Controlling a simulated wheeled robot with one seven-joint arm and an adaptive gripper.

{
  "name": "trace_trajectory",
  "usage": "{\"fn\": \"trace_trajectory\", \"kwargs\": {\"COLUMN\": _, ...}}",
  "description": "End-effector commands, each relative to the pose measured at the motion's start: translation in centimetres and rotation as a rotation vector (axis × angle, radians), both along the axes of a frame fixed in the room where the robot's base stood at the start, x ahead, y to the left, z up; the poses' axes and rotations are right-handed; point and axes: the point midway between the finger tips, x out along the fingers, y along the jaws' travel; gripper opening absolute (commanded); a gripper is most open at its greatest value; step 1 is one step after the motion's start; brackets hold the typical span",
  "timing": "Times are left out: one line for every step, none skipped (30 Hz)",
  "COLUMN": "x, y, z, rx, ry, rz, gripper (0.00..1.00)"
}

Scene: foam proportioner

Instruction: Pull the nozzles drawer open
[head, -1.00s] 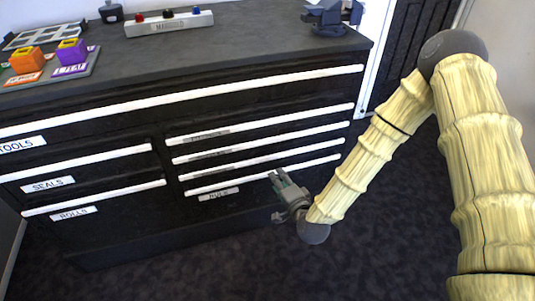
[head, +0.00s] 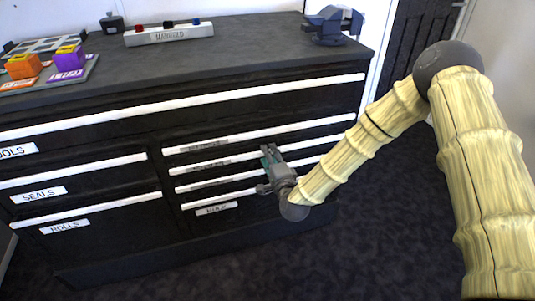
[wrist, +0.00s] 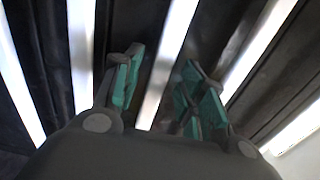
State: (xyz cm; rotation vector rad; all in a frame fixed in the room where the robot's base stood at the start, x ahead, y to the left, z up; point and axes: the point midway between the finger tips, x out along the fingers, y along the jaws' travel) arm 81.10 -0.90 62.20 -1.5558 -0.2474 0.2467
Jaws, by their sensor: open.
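The black cabinet (head: 100,262) has several drawers with long white bar handles. The right column holds several shallow drawers with small grey labels, too blurred to read, so I cannot tell which is the nozzles drawer. My gripper (head: 270,152) is in front of this column, its fingertips near the second handle from the column's top (head: 215,168). In the wrist view my gripper (wrist: 158,80) is open, with green pads apart and a white handle bar (wrist: 168,55) running between the fingers. I cannot tell whether they touch it. All drawers look shut.
The left column has drawers labelled SEALS (head: 38,195) and one below it. On the worktop (head: 240,50) are a manifold block (head: 170,36), a blue-grey vise (head: 333,25), and orange (head: 23,66) and purple (head: 69,58) blocks. Dark floor lies clear in front.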

Motion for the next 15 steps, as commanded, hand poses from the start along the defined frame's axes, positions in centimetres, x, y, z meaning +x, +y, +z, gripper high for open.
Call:
{"fn": "trace_trajectory", "kwargs": {"x": 0.6, "y": 0.2, "z": -0.1, "rx": -0.001, "ry": -0.001, "rz": 0.000, "gripper": 0.41}}
{"fn": "trace_trajectory", "kwargs": {"x": 1.0, "y": 0.3, "z": -0.1, "rx": -0.001, "ry": -0.001, "rz": -0.001, "gripper": 0.41}}
{"fn": "trace_trajectory", "kwargs": {"x": 1.3, "y": 0.4, "z": -0.1, "rx": -0.001, "ry": -0.001, "rz": -0.001, "gripper": 0.41}}
{"fn": "trace_trajectory", "kwargs": {"x": 1.5, "y": 0.5, "z": -0.1, "rx": -0.001, "ry": 0.000, "rz": -0.001, "gripper": 0.41}}
{"fn": "trace_trajectory", "kwargs": {"x": 1.7, "y": 0.5, "z": -0.1, "rx": -0.001, "ry": 0.000, "rz": -0.001, "gripper": 0.41}}
{"fn": "trace_trajectory", "kwargs": {"x": 2.0, "y": 0.6, "z": -0.1, "rx": 0.000, "ry": 0.000, "rz": -0.001, "gripper": 0.41}}
{"fn": "trace_trajectory", "kwargs": {"x": 2.1, "y": 0.6, "z": 0.0, "rx": 0.000, "ry": 0.000, "rz": -0.001, "gripper": 0.41}}
{"fn": "trace_trajectory", "kwargs": {"x": 2.2, "y": 0.7, "z": 0.0, "rx": 0.000, "ry": 0.000, "rz": -0.001, "gripper": 0.41}}
{"fn": "trace_trajectory", "kwargs": {"x": 2.3, "y": 0.7, "z": 0.0, "rx": 0.000, "ry": 0.000, "rz": -0.001, "gripper": 0.41}}
{"fn": "trace_trajectory", "kwargs": {"x": 2.3, "y": 0.7, "z": 0.0, "rx": 0.000, "ry": 0.000, "rz": -0.001, "gripper": 0.41}}
{"fn": "trace_trajectory", "kwargs": {"x": 2.4, "y": 0.7, "z": 0.0, "rx": 0.000, "ry": 0.000, "rz": -0.001, "gripper": 0.41}}
{"fn": "trace_trajectory", "kwargs": {"x": 2.4, "y": 0.8, "z": 0.0, "rx": 0.000, "ry": 0.000, "rz": -0.001, "gripper": 0.41}}
{"fn": "trace_trajectory", "kwargs": {"x": 2.4, "y": 0.8, "z": 0.0, "rx": 0.000, "ry": 0.001, "rz": 0.000, "gripper": 0.41}}
{"fn": "trace_trajectory", "kwargs": {"x": 2.4, "y": 0.7, "z": 0.0, "rx": 0.000, "ry": 0.001, "rz": 0.000, "gripper": 0.41}}
{"fn": "trace_trajectory", "kwargs": {"x": 2.4, "y": 0.7, "z": 0.0, "rx": 0.000, "ry": 0.001, "rz": 0.000, "gripper": 0.41}}
